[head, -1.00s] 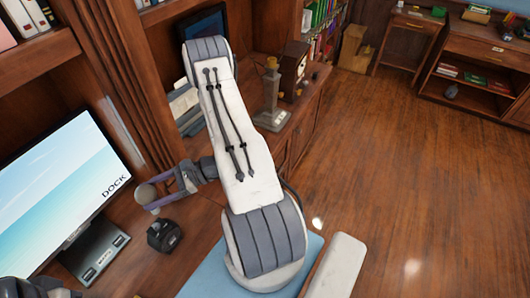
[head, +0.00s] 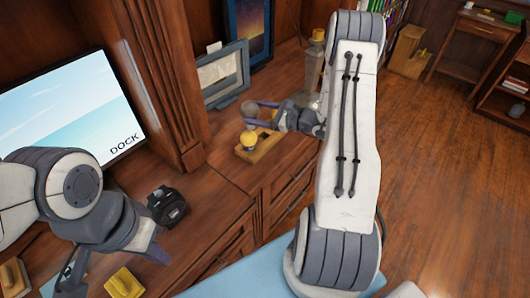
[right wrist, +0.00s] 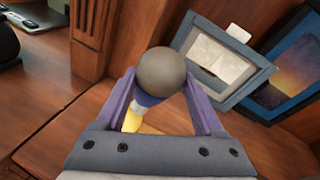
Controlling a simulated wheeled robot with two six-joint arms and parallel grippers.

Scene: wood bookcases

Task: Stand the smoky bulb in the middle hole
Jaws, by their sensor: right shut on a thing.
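The smoky bulb (head: 250,110) is a grey ball held by my right gripper (head: 262,115). In the right wrist view the bulb (right wrist: 162,72) sits between the two purple fingers. The wooden holder (head: 270,147) lies on the desk just below and in front of this gripper. A yellow bulb (head: 248,139) stands at the holder's left end, and part of a yellow thing (right wrist: 132,119) shows below the smoky bulb in the wrist view. The bulb appears above the holder, not in it. The middle hole is hard to make out. My left gripper (head: 115,268) is open and empty over the near desk.
A monitor (head: 75,105) stands at the left and a black device (head: 166,207) lies on the desk. Picture frames (head: 224,75) lean behind the holder. The desk between device and holder is clear.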

